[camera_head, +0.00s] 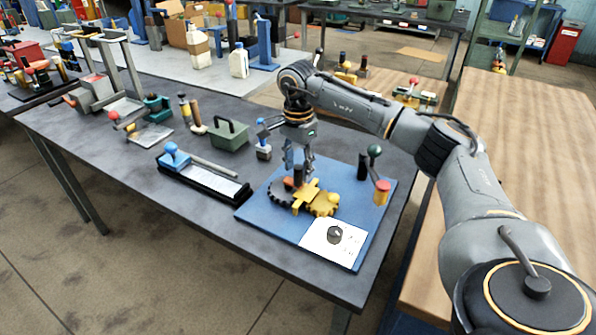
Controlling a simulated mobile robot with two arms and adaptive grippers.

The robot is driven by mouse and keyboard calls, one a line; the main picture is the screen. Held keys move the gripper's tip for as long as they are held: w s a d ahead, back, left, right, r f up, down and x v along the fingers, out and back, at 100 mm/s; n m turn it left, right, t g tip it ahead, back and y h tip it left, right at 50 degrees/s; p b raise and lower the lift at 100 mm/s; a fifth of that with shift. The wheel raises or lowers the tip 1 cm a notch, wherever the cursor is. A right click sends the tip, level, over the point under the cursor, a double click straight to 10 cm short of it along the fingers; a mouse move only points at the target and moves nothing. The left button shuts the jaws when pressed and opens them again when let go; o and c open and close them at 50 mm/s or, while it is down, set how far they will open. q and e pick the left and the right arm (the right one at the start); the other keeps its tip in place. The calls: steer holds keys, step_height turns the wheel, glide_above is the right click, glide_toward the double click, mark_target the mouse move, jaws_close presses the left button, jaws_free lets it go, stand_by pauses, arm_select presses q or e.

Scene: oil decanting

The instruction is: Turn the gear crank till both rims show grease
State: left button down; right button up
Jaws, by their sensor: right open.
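A blue base board (265,222) lies on the dark workbench. On it a black gear (280,193) and a yellow gear (323,206) sit side by side, close together, with a yellow bar piece (303,196) across them. A short dark upright handle (299,174) stands over the black gear, with an orange part at its foot. My right gripper (297,166) points down right above this handle, fingers apart; whether they flank the handle I cannot tell. Grease on the rims is too small to make out. My left gripper is not in view.
A dark stand with a green ball and a red-yellow handle (381,192) rises at the board's right. A white plate with a black knob (335,233) is at its front. A black tray with blue knob (204,180) and a green box (228,136) stand to the left.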

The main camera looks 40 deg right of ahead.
step_height(320, 180, up, 10)
stand_by(0.3)
steer(key=shift+s+a+f, duration=0.1)
steer(key=shift+f, duration=0.1)
stand_by(0.3)
